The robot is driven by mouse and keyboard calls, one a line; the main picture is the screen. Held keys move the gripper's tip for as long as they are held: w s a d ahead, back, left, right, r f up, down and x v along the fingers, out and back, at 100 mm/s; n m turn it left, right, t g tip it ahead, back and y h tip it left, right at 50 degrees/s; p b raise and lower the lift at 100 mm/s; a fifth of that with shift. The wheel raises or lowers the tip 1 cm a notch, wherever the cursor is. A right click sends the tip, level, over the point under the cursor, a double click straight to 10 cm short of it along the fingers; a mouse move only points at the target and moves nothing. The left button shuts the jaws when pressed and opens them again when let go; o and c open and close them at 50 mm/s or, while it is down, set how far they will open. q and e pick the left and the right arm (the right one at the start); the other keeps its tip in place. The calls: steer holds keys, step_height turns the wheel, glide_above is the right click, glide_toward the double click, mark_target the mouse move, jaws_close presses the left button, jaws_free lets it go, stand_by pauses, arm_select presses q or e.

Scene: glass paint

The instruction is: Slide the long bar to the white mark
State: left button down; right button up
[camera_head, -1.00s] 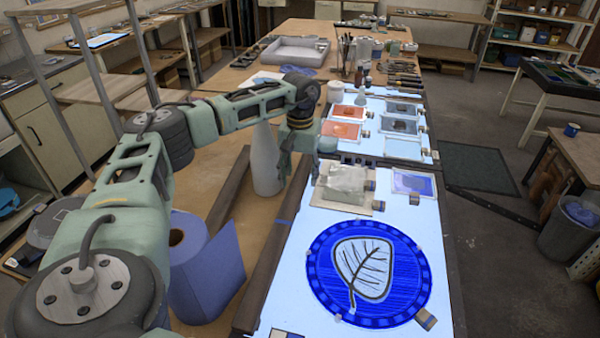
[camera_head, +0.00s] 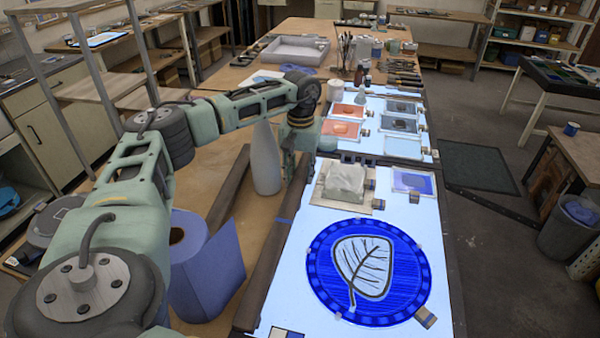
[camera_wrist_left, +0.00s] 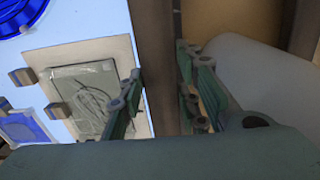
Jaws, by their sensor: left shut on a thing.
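The long bar (camera_head: 268,262) is dark brown and lies along the left edge of the lit table. It also shows in the left wrist view (camera_wrist_left: 158,45). My left gripper (camera_head: 297,172) is at the bar's far part. In the left wrist view its fingers (camera_wrist_left: 158,98) stand on either side of the bar, shut on it. A small blue mark (camera_head: 284,220) crosses the bar's middle. I cannot make out the white mark. My right gripper is not in view.
A pale bottle (camera_head: 265,165) stands just left of the bar, close to my left gripper. A blue paper roll (camera_head: 210,270) stands nearer. A second dark bar (camera_head: 228,190) lies further left. A round blue glass panel (camera_head: 325,290) and a small glass block (camera_head: 344,182) lie on the lit table.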

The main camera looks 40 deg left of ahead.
arm_select(q)
steer(key=w+d, duration=0.2)
steer(key=d, duration=0.1)
steer(key=shift+d, duration=0.3)
steer(key=c, duration=1.7)
jaws_free()
steer(key=shift+a, duration=0.1)
steer(key=shift+c, duration=0.2)
steer(key=o, duration=0.5)
steer(key=shift+s+a, duration=0.15)
steer(key=shift+a, duration=0.1)
steer(key=shift+c, duration=0.2)
steer(key=shift+d, duration=0.1)
step_height(320, 180, up, 12)
steer(key=shift+f, duration=0.1)
